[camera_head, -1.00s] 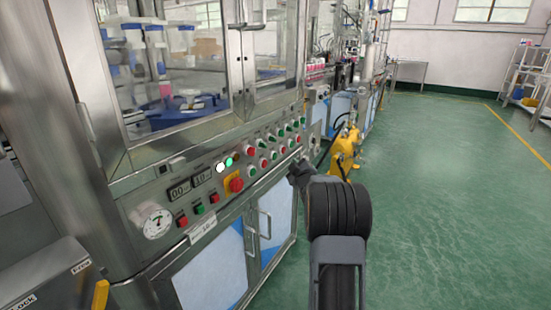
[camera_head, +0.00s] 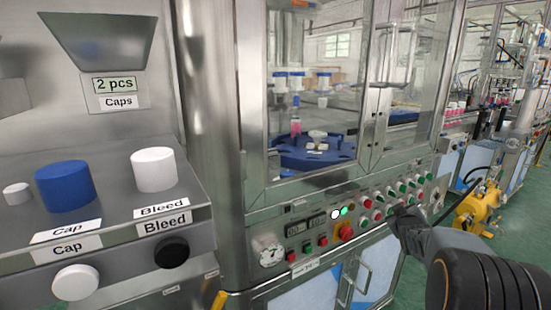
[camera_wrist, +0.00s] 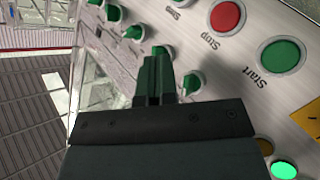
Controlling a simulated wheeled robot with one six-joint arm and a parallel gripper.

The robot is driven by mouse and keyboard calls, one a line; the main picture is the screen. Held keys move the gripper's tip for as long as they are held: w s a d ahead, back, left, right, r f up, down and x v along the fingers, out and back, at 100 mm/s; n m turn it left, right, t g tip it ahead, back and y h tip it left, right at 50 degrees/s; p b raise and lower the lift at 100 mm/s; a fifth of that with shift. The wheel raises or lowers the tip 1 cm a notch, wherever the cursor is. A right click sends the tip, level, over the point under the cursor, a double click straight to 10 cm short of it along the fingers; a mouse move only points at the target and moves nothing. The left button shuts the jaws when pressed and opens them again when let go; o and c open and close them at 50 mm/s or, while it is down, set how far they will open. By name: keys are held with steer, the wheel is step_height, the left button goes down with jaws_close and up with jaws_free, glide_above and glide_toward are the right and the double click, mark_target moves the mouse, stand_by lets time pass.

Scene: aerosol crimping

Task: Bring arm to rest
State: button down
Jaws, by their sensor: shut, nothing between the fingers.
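My gripper (camera_head: 402,215) is in front of the button row on the machine's control panel (camera_head: 345,225), at the lower right of the head view, partly hidden by my arm. In the wrist view my gripper (camera_wrist: 155,75) has its two fingers together, with nothing between them. The fingertips overlap a row of green knobs (camera_wrist: 133,32) in the picture; I cannot tell whether they touch. A green Start button (camera_wrist: 282,54) and a red Stop button (camera_wrist: 228,17) are to the right of the fingers.
A red emergency button (camera_head: 346,232) and a pressure gauge (camera_head: 270,251) sit on the panel. At the left a grey unit carries a blue cap (camera_head: 66,187) and a white knob (camera_head: 154,170). A yellow pump-like device (camera_head: 482,208) stands on the green floor at the right.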

steer(key=s+a+r+m+g+y+p, duration=0.2)
steer(key=s+a+r+g+p, duration=0.1)
steer(key=s+a+r+p, duration=0.5)
steer(key=s+a+r+m+g+y+p, duration=0.1)
steer(key=s+a+r+g+p, duration=0.3)
steer(key=s, duration=0.7)
steer(key=s+a+r+g+y+p, duration=0.2)
steer(key=s+a+r+g+p, duration=0.2)
steer(key=s+a+p, duration=0.4)
steer(key=s+a+r, duration=0.1)
steer(key=s+a, duration=0.2)
steer(key=a, duration=0.1)
steer(key=shift+a+m+p, duration=0.25)
steer(key=shift+m+p, duration=0.1)
steer(key=shift+m, duration=0.05)
stand_by(0.6)
